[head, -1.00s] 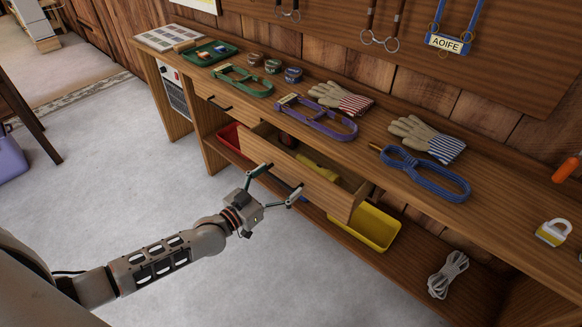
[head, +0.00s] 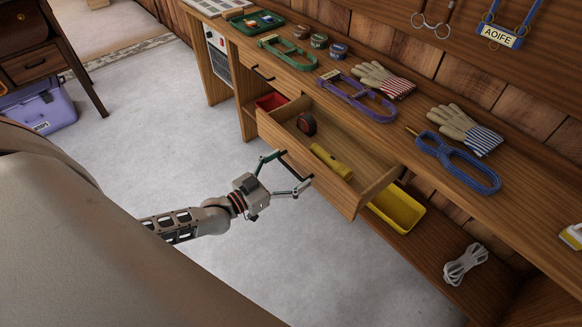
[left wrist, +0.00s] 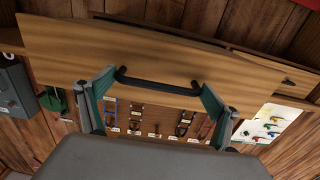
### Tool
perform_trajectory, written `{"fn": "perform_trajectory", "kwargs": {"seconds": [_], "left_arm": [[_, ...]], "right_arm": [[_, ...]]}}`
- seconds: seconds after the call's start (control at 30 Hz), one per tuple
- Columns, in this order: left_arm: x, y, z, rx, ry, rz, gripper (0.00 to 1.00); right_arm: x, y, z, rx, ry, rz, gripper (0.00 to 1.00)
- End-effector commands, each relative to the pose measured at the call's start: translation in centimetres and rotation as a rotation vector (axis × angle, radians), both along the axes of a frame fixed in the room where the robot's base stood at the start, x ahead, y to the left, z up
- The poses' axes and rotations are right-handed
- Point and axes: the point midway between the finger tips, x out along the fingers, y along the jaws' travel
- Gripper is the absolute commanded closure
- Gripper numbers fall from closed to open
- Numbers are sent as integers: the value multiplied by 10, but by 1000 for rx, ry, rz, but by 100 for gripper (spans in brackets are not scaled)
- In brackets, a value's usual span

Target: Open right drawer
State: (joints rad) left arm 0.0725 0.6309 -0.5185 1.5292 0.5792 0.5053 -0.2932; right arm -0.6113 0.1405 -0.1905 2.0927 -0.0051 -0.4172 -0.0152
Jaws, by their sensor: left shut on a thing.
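The right drawer (head: 300,152) is pulled well out from under the wooden bench top. Its open inside shows a yellow flashlight (head: 331,160) and a dark round item with some red (head: 307,124). My left gripper (head: 291,168) is at the drawer front, shut on its dark bar handle (head: 295,163). In the left wrist view, the handle (left wrist: 157,82) spans between the two fingers of my left gripper (left wrist: 155,88), against the wooden drawer front (left wrist: 150,55). My right gripper is not in view.
The left drawer (head: 256,72) is shut. The bench top holds halters, gloves (head: 385,78) and tins. A yellow bin (head: 397,209), a red bin (head: 270,102) and white rope (head: 465,264) sit on the lower shelf. The grey floor (head: 150,110) before the bench is clear.

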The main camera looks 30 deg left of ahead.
Motion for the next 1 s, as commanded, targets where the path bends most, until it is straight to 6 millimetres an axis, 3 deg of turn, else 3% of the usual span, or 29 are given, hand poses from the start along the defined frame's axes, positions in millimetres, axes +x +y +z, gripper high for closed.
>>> {"fn": "perform_trajectory", "kwargs": {"seconds": [0.03,0.07,0.47,1.0], "left_arm": [[0,2,-1,1,1,3,48],[0,2,-1,1,1,3,4],[-6,3,-1,1,2,1,4],[-94,35,-1,3,4,2,4]], "right_arm": [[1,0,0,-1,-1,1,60],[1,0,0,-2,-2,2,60],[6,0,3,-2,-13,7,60],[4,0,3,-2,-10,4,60]]}}
